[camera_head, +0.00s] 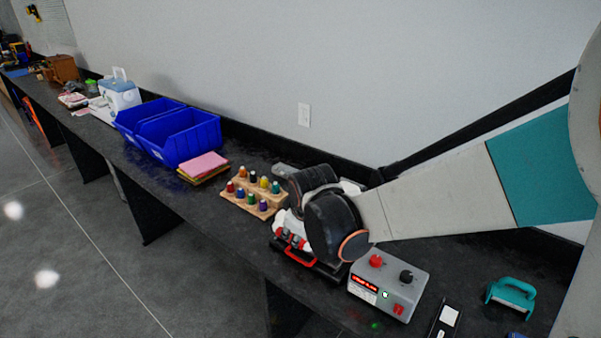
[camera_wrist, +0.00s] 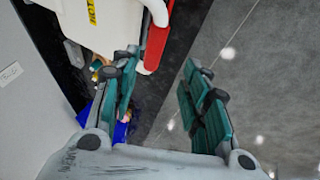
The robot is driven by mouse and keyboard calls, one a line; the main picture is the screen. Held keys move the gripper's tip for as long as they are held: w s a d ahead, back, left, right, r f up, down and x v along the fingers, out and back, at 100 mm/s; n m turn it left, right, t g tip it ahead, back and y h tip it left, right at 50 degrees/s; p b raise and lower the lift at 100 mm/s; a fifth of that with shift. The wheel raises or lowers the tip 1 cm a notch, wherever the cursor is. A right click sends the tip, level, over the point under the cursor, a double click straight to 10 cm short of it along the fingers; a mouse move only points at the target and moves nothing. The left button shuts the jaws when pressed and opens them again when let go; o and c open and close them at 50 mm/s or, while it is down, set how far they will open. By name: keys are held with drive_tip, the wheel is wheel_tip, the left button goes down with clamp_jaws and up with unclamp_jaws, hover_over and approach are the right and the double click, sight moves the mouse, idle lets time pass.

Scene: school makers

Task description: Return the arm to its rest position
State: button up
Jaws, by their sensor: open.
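My arm (camera_head: 445,205) reaches in from the right over the black bench, extended and ending in dark round joints. My gripper (camera_wrist: 163,78) shows in the wrist view with its two teal fingers spread apart and nothing between them. In the head view the fingers are hidden or too small to make out. A white case with a red handle (camera_head: 300,257) sits on the bench just below and left of the arm's end. In the wrist view a red bar (camera_wrist: 157,40) and a white body lie close beyond the left finger.
The black bench (camera_head: 150,172) runs along the grey wall. A wooden rack of colored bottles (camera_head: 252,198), colored sheets (camera_head: 204,167) and blue bins (camera_head: 180,135) stand left of the arm. A grey power supply (camera_head: 388,285) and teal tool (camera_head: 512,295) lie below it. The floor is open.

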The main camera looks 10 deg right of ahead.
drive_tip(key=s+d+r+m+b, duration=0.1)
drive_tip(key=s+d+r+m, duration=0.1)
drive_tip(key=s, duration=0.5)
drive_tip(key=s+d+r+m, duration=0.2)
drive_tip(key=s+d+m, duration=0.2)
drive_tip(key=s+d, duration=0.2)
drive_tip(key=s+d+r+m+t+b, duration=0.1)
drive_tip(key=s+d+r+m, duration=0.1)
drive_tip(key=s, duration=0.6)
drive_tip(key=shift+s+d+r+m+h+b, duration=0.35)
drive_tip(key=shift+d+m, duration=0.55)
drive_tip(key=shift+d, duration=0.35)
drive_tip(key=shift+d, duration=0.1)
